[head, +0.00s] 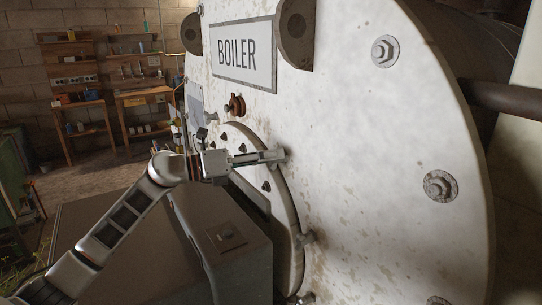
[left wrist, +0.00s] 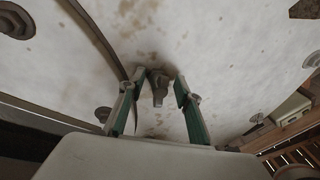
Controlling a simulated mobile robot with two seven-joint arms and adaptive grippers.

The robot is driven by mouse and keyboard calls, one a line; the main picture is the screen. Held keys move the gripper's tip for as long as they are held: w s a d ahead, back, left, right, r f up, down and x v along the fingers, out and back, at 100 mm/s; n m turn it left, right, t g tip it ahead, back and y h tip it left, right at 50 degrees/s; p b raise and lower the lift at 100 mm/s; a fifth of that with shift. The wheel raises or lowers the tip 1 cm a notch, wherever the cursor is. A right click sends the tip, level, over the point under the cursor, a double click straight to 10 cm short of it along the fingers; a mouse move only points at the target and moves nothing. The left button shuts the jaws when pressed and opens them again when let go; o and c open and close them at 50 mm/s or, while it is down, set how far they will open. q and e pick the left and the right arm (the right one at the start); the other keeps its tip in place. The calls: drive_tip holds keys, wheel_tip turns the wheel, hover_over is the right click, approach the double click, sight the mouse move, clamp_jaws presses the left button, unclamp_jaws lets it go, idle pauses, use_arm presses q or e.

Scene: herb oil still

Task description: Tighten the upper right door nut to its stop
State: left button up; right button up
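The white boiler (head: 345,170) carries a round door (head: 286,225) low on its face. The upper right door nut (head: 285,153) is a small grey metal piece at the door's upper right edge, partly hidden by my fingers. In the left wrist view this nut (left wrist: 158,84) sits between the fingertips, with a gap visible on each side. My left gripper (head: 276,156) is open around it; its green-edged fingers also show in the left wrist view (left wrist: 159,80). My right gripper is not in view.
A brown knob-like fitting (head: 236,105) is above the door, below the BOILER sign (head: 243,55). Large bolts (head: 440,186) stud the face at right. A dark grey box (head: 228,240) stands below the left arm. Shelves (head: 75,90) are far back left.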

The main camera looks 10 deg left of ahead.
use_arm(q)
clamp_jaws()
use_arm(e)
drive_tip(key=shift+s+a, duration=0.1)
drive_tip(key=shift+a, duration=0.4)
